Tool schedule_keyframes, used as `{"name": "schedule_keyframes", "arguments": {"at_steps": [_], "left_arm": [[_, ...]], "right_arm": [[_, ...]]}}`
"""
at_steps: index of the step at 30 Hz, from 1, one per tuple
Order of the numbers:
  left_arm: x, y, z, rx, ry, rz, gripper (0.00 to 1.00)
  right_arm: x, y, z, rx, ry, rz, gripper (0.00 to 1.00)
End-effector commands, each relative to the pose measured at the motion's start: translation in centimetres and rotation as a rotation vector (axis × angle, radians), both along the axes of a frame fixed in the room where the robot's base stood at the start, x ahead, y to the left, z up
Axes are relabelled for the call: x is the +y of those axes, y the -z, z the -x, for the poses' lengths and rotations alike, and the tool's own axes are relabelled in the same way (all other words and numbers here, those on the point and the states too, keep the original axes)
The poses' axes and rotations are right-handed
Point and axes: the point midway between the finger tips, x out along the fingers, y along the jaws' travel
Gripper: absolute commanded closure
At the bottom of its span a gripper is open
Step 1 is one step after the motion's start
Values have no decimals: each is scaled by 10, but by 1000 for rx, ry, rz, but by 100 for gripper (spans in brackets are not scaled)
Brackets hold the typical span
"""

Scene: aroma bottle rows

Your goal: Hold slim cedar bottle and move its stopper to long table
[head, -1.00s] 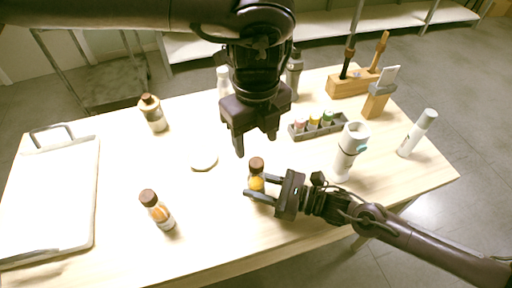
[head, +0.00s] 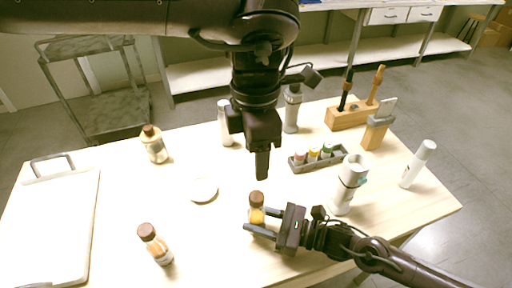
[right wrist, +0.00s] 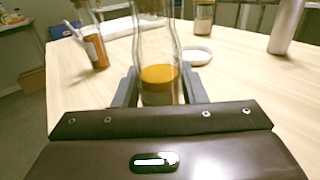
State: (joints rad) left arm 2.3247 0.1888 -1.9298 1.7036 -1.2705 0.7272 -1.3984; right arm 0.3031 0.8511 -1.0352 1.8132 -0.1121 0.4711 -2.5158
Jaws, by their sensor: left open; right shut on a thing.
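A slim glass bottle (head: 257,216) with amber contents and a brown stopper (head: 257,198) stands upright on the long table (head: 110,225). My right gripper (head: 262,222) is shut on its body. In the right wrist view the same bottle (right wrist: 157,60) stands between the fingers, its top cut off by the frame edge. My left gripper (head: 262,172) is open and empty, pointing down above and behind the stopper, apart from it. Its fingers appear nearly edge-on, one mostly hiding the other.
Another brown-stoppered bottle (head: 156,246) stands front left, a paler one (head: 154,146) behind it. A white round dish (head: 203,190) lies left of the held bottle. A rack of small vials (head: 318,157), a white cylinder (head: 349,184) and a white board (head: 50,225) are around. Bare table lies left of the dish.

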Motion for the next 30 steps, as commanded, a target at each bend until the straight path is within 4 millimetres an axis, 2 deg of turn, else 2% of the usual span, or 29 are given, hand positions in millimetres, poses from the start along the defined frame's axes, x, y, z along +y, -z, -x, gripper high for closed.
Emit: {"name": "schedule_keyframes", "arguments": {"at_steps": [4,8,21,25,30], "left_arm": [[0,-1,0,1,87,2,44],[1,7,1,2,105,0,44],[0,86,3,4,104,0,44],[0,103,3,3,102,1,44],[0,115,3,2,102,3,44]], "right_arm": [[0,0,0,0,0,0,100],[0,0,0,0,0,0,100],[0,0,0,0,0,-1,100],[0,0,0,0,0,-1,100],[0,0,0,0,0,-1,100]]}}
